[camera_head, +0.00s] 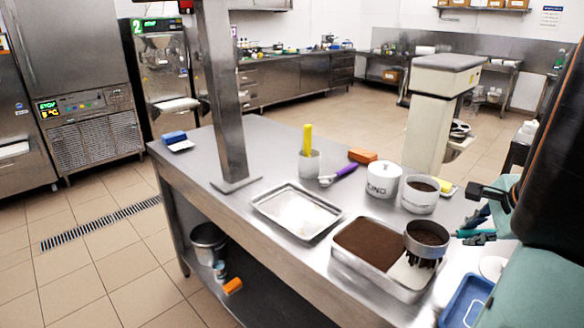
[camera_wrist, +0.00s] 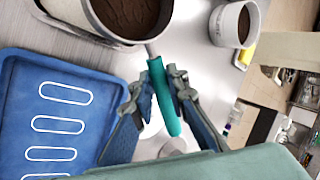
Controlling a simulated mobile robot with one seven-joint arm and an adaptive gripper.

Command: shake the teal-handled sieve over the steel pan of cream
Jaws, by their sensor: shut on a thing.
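The sieve (camera_head: 427,240), a round metal cup full of dark brown powder, is over the right end of the steel pan (camera_head: 346,268). My gripper (camera_head: 478,237) is shut on its teal handle (camera_wrist: 163,98), with a finger on each side. The sieve looks roughly level, and dark streaks that look like falling powder show just below it. Brown powder covers most of the cream in the pan; a pale patch of cream (camera_head: 407,273) shows at the right end under the sieve. In the wrist view the sieve (camera_wrist: 132,14) is cut by the top edge.
A blue tray (camera_head: 462,303) lies right of the pan. A white cup of brown powder (camera_head: 419,194) and a white lidded pot (camera_head: 383,181) stand behind it. A second shallow steel tray (camera_head: 290,228) lies to the left. A steel post (camera_head: 222,95) rises from the table.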

